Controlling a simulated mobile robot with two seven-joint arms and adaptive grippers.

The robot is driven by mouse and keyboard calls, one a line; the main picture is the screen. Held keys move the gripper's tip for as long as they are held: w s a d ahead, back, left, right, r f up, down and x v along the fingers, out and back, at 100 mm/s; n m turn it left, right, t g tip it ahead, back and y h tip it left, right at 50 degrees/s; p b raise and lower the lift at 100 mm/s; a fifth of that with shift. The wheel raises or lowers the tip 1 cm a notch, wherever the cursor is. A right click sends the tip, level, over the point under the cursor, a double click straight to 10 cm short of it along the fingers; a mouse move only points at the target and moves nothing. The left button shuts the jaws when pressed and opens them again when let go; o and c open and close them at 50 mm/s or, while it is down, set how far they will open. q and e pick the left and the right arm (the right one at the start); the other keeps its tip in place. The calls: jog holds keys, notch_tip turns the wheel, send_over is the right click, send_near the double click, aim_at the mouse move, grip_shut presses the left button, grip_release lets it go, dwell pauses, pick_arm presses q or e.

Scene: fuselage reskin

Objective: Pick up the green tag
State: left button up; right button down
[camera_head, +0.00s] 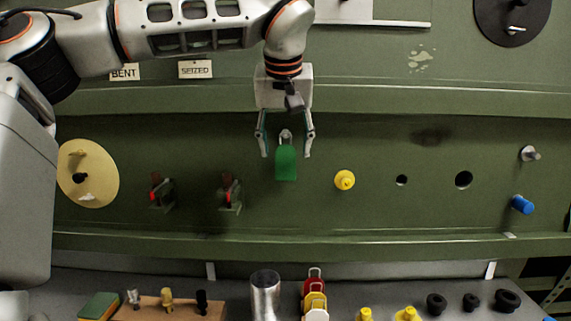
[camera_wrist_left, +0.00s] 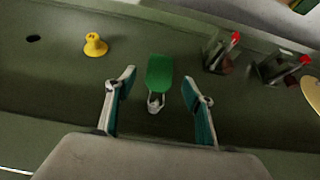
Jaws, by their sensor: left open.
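The green tag (camera_head: 286,163) hangs from a small metal loop on the dark green panel, in the middle of the head view. It also shows in the left wrist view (camera_wrist_left: 159,72), with its metal loop towards the gripper. My left gripper (camera_head: 286,148) is open, with one finger on each side of the tag's loop. In the left wrist view the fingers (camera_wrist_left: 158,92) stand apart from the tag, with a gap on both sides. Nothing is between the fingertips except the tag. My right gripper is not in view.
A yellow plug (camera_head: 345,180) sits right of the tag, and two red-tipped latches (camera_head: 230,192) sit left of it. A bench below holds a metal cup (camera_head: 265,294), red and yellow tags (camera_head: 314,294) and black rings (camera_head: 436,303). A blue plug (camera_head: 521,204) is far right.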

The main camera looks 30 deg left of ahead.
aim_at(285, 159)
pick_arm(q)
jog(key=x, duration=0.4)
jog(key=shift+w+a, duration=0.15)
jog(key=shift+w, duration=0.15)
jog(key=shift+s, duration=0.1)
jog(key=c, duration=0.9)
jog(key=shift+r, duration=0.2)
